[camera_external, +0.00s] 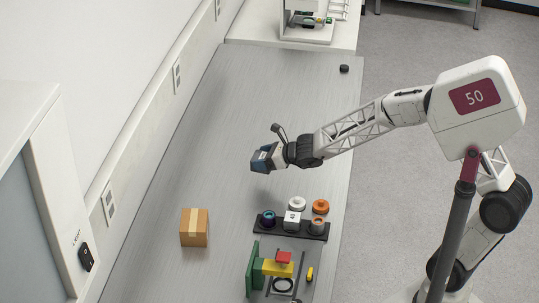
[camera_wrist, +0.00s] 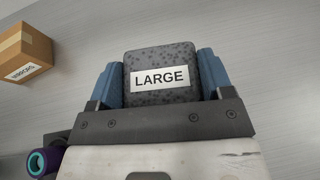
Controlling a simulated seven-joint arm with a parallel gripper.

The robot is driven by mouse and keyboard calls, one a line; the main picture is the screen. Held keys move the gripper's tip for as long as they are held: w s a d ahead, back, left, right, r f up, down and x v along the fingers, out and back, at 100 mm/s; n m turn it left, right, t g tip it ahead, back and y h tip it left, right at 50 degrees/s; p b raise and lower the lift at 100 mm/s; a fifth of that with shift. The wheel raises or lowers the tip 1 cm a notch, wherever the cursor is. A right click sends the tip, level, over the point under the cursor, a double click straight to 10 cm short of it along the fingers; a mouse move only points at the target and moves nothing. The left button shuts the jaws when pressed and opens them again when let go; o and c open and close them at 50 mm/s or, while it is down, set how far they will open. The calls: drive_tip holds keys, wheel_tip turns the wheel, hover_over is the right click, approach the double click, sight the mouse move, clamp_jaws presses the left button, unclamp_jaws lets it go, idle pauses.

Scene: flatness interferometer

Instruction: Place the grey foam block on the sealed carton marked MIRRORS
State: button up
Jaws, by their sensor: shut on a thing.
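The grey foam block (camera_wrist: 160,93) is speckled and bears a white label reading LARGE. My gripper (camera_wrist: 161,83) is shut on it, with one blue finger on each side. In the external view my gripper (camera_external: 262,158) holds the block above the grey bench, and the block is mostly hidden there. The sealed carton (camera_external: 194,227) is a brown box with a pale tape strip, standing on the bench at the lower left, apart from the block.
A black rack (camera_external: 263,232) with several round parts and a white cube stands right of the carton. A green, yellow and red fixture (camera_external: 276,268) sits in front of it. A small black cylinder (camera_external: 344,69) is at the far edge. The bench between gripper and carton is clear.

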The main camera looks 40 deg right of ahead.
drive_tip(key=s+a+r+n+g+y, duration=0.2)
drive_tip(key=s+a+n+g, duration=0.3)
drive_tip(key=s+a, duration=0.6)
drive_tip(key=s+a+r+n+g+y, duration=0.3)
drive_tip(key=s+a+r+n+g, duration=0.1)
drive_tip(key=s+a, duration=0.6)
drive_tip(key=shift+s+a+n+g, duration=0.35)
drive_tip(key=shift+a+n+g, duration=0.35)
drive_tip(key=shift+g, duration=0.2)
hover_over(193, 220)
drive_tip(key=shift+s+d+f, duration=0.2)
drive_tip(key=shift+f, duration=0.15)
drive_tip(key=shift+s+d+f, duration=0.15)
drive_tip(key=shift+f, duration=0.2)
drive_tip(key=shift+w+a, duration=0.3)
drive_tip(key=shift+f, duration=1.8)
drive_tip(key=shift+f, duration=0.1)
